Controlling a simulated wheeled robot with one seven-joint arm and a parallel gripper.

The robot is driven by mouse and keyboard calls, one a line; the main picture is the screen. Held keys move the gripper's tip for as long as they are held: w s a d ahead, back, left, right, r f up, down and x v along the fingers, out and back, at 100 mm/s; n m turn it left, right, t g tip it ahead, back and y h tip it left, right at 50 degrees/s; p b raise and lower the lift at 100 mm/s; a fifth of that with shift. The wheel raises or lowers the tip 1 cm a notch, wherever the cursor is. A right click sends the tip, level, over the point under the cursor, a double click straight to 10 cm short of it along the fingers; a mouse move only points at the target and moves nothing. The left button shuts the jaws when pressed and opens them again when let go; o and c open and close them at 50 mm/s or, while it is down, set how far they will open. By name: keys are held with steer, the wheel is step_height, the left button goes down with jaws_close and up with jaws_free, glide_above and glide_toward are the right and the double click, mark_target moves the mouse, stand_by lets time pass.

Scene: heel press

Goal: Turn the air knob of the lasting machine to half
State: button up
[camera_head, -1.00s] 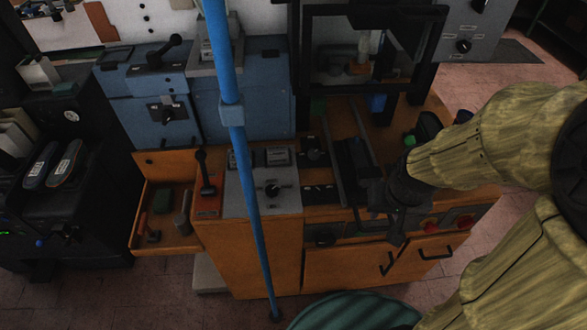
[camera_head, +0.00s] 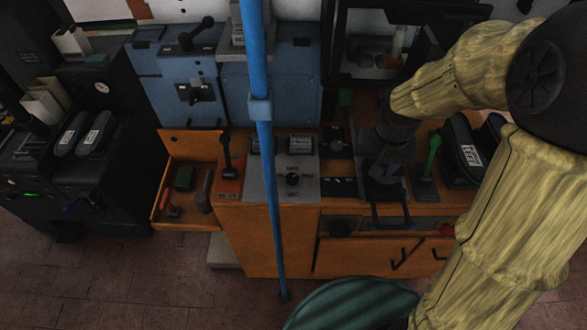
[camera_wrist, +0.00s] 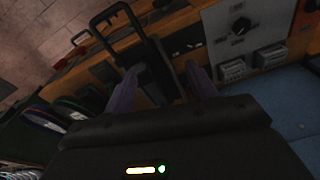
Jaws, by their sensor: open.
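A dark knob (camera_head: 292,179) with a light pointer mark sits on a grey panel (camera_head: 270,192) on the orange bench, in front of two small label or gauge blocks. The same knob (camera_wrist: 242,25) shows at the upper right of the wrist view. No readable label tells whether it is the air knob. My gripper (camera_head: 383,172) is above the bench, to the right of this panel, apart from the knob. In the wrist view my gripper (camera_wrist: 161,72) has its two fingers spread, empty, over a black frame handle (camera_wrist: 118,28).
A red-based lever (camera_head: 228,170) stands left of the panel and a green-handled lever (camera_head: 430,165) right of my gripper. A blue machine (camera_head: 180,85) with its own dark knob stands behind. A blue pole (camera_head: 268,170) crosses the view. An open drawer (camera_head: 185,218) holds tools.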

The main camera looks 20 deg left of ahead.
steer(key=w+a+p, duration=0.2)
steer(key=w+a, duration=0.2)
steer(key=a, duration=0.6)
steer(key=g+p, duration=0.1)
steer(key=g, duration=0.1)
glide_above(292, 178)
step_height(292, 178, down, 17)
steer(key=p, duration=0.4)
steer(key=shift+w+f, duration=0.1)
steer(key=shift+f, duration=0.1)
steer(key=c, duration=1)
